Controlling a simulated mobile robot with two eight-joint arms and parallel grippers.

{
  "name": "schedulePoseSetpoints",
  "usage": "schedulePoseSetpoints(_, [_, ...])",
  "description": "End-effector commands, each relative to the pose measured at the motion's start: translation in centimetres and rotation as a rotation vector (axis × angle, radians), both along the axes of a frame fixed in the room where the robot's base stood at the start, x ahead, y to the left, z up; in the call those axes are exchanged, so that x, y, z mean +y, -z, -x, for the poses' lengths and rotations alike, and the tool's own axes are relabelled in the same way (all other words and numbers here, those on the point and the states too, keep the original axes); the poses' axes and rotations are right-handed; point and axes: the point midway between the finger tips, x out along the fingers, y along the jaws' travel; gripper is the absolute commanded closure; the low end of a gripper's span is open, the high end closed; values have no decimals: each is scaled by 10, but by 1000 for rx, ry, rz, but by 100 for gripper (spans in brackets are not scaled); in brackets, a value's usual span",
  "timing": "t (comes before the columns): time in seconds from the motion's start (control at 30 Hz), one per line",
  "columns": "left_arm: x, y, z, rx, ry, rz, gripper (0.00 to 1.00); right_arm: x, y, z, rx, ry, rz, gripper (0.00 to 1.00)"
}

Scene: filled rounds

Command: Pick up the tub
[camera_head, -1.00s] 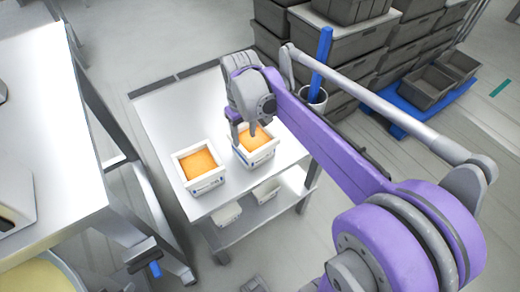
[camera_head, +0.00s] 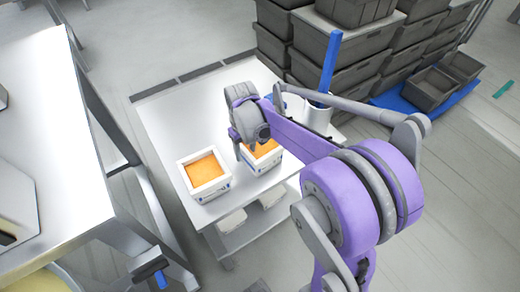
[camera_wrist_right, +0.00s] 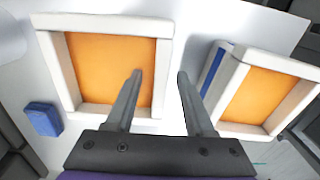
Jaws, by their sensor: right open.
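Two square white tubs filled with orange stand side by side on the grey cart. The left tub (camera_head: 204,173) is in plain view. The right tub (camera_head: 264,158) is partly hidden by my right gripper (camera_head: 249,150), which is over its left side. In the right wrist view my right gripper (camera_wrist_right: 159,75) is open with nothing between its fingers. One finger overlaps the near tub (camera_wrist_right: 112,62), and the other is over the gap beside it. The other tub (camera_wrist_right: 262,92) is to the right. I cannot tell whether the fingers touch a tub. My left gripper is not in view.
A cup with a blue stick (camera_head: 330,62) stands at the cart's back right, near my arm. Stacked grey crates (camera_head: 345,60) are behind. A white table (camera_head: 50,130) is on the left. The cart's back left (camera_head: 180,115) is clear.

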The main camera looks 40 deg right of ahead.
Motion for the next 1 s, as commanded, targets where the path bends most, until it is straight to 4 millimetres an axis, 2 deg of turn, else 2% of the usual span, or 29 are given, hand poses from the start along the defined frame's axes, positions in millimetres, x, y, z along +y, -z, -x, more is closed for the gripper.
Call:
schedulePoseSetpoints(0.23, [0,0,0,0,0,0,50,0,3,0,0,0,0,46])
schedulePoseSetpoints(0.27, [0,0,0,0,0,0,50,0,3,0,0,0,0,50])
schedulePoseSetpoints(0.53, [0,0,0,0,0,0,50,0,2,0,0,0,0,98])
schedulePoseSetpoints(1.0, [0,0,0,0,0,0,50,0,2,0,0,0,0,100])
